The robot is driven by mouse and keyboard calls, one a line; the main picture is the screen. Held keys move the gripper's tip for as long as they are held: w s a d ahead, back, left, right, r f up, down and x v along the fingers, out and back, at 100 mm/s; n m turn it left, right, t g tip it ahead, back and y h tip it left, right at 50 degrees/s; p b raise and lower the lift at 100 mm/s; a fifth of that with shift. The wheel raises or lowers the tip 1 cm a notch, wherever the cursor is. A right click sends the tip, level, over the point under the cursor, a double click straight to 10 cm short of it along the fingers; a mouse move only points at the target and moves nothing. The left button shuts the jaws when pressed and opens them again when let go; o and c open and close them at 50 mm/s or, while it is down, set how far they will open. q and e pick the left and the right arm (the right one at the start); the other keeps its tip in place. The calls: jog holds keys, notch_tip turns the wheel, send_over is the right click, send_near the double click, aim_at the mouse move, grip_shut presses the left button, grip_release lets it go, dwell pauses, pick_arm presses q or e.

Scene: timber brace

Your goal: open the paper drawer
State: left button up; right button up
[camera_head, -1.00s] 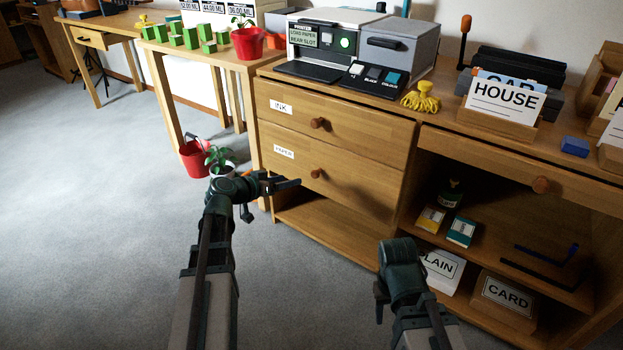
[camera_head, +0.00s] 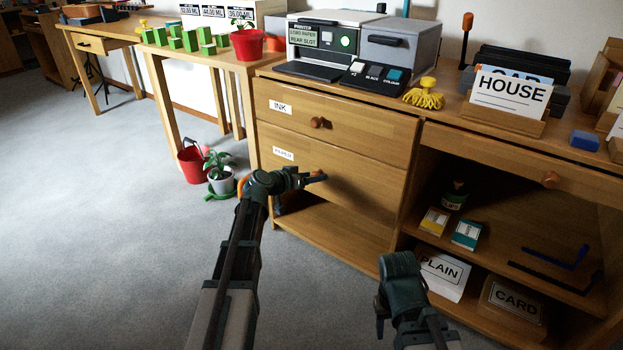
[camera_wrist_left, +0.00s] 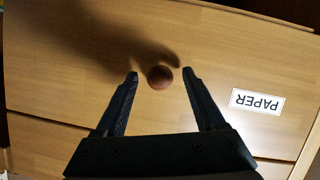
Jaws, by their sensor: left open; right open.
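The paper drawer (camera_head: 365,188) is the lower wooden drawer of the cabinet, and its front looks flush. Its PAPER label (camera_head: 283,153) is partly visible in the head view and shows upside down in the left wrist view (camera_wrist_left: 257,102).
The ink drawer (camera_head: 350,125) with its knob (camera_head: 321,123) is closed above. Open shelves to the right hold ink boxes, a PLAIN box (camera_head: 442,275) and a CARD box (camera_head: 512,302). Grey floor is clear at left.

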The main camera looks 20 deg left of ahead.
pick_arm(q)
grip_shut()
dwell(1.4)
